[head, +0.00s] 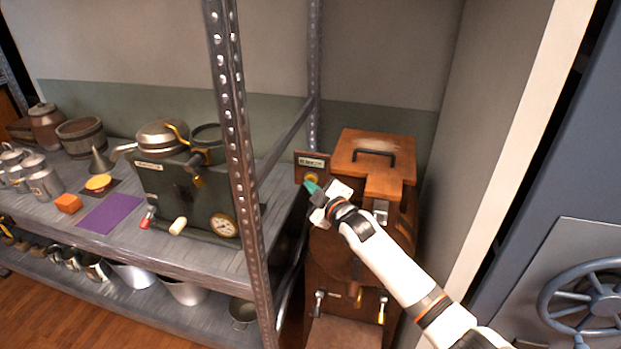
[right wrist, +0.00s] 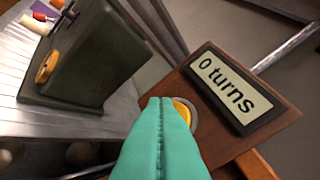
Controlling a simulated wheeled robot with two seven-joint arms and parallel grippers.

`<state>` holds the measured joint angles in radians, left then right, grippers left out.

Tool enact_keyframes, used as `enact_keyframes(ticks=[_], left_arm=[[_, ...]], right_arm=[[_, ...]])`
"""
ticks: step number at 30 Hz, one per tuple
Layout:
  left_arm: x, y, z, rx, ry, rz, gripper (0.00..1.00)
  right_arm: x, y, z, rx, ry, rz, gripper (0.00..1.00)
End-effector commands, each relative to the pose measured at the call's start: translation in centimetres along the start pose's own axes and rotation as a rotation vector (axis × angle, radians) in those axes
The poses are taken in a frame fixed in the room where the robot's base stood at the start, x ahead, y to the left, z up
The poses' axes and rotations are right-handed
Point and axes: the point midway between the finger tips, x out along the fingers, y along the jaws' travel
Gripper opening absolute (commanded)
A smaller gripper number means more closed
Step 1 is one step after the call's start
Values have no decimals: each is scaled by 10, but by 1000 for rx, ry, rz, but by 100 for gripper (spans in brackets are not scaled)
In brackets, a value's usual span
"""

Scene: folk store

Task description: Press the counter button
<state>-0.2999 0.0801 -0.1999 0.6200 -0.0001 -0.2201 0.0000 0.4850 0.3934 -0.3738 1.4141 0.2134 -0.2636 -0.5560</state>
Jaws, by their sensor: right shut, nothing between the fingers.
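The counter is a small brown wooden panel (head: 312,164) on the left of the wooden cabinet in the head view. Its display (right wrist: 232,88) reads "0 turns" in the right wrist view. The round yellow button (head: 313,178) is below the display; it also shows in the right wrist view (right wrist: 183,112), partly hidden behind my fingers. My right gripper (head: 311,187) is shut and empty, its teal fingertips together right in front of the button. I cannot tell whether they touch it. My left gripper is not in view.
A metal shelf post (head: 236,150) stands left of my right arm. The wooden cabinet (head: 357,240) is beneath my arm. A blue door with a wheel (head: 600,298) is at right.

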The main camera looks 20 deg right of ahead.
Motion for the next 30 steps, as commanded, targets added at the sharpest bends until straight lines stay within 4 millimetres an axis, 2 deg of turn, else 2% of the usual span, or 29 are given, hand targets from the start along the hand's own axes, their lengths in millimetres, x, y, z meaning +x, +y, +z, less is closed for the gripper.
enact_keyframes(ticks=[3,14,22,30], left_arm=[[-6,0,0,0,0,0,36],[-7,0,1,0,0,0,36],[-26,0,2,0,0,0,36],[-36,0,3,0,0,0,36]], right_arm=[[-4,2,4,1,0,0,0],[-6,4,5,1,-1,0,0],[-24,15,19,2,0,1,0],[-38,27,29,1,-1,0,0]])
